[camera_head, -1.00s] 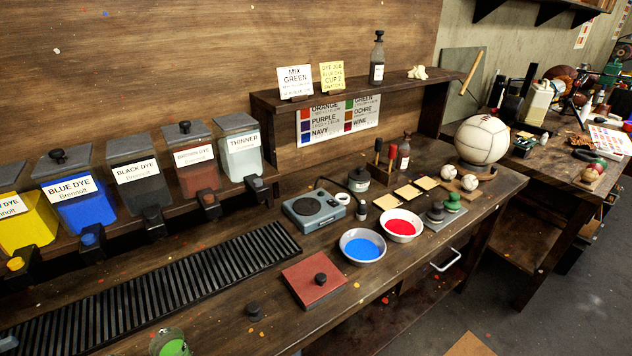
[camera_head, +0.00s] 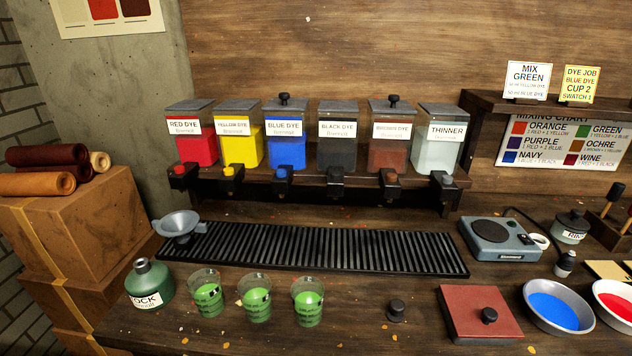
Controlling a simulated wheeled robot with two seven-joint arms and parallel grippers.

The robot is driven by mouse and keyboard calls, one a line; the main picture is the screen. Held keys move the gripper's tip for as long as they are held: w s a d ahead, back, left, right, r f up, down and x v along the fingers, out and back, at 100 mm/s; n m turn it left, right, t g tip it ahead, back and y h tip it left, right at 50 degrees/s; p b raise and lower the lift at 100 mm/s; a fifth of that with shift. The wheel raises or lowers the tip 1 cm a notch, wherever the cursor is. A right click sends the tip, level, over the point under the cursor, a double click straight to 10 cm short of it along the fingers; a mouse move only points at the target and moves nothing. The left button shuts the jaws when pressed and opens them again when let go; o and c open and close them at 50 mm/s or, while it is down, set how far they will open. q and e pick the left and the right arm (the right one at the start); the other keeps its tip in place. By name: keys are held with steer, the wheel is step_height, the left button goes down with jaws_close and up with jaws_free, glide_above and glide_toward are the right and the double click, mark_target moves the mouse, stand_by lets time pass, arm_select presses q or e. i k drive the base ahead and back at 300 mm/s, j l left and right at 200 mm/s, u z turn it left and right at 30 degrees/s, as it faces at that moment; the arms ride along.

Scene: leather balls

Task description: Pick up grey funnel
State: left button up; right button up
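The grey funnel (camera_head: 178,224) sits at the left end of the workbench, at the left end of the black slatted drip grate (camera_head: 330,247). Its wide bowl faces up and a small tab sticks out on its right side. Its lower part is partly hidden by the angle. Neither of my grippers shows in the head view.
In front of the funnel stand a green stock bottle (camera_head: 149,284) and several cups with green contents (camera_head: 257,297). Dye dispensers (camera_head: 287,147) line the shelf behind the grate. A red lidded slab (camera_head: 480,314) and blue bowl (camera_head: 557,305) are at right. Boxes (camera_head: 95,228) stand left.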

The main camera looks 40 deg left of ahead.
mark_target(178, 224)
steer(key=u, duration=2.05)
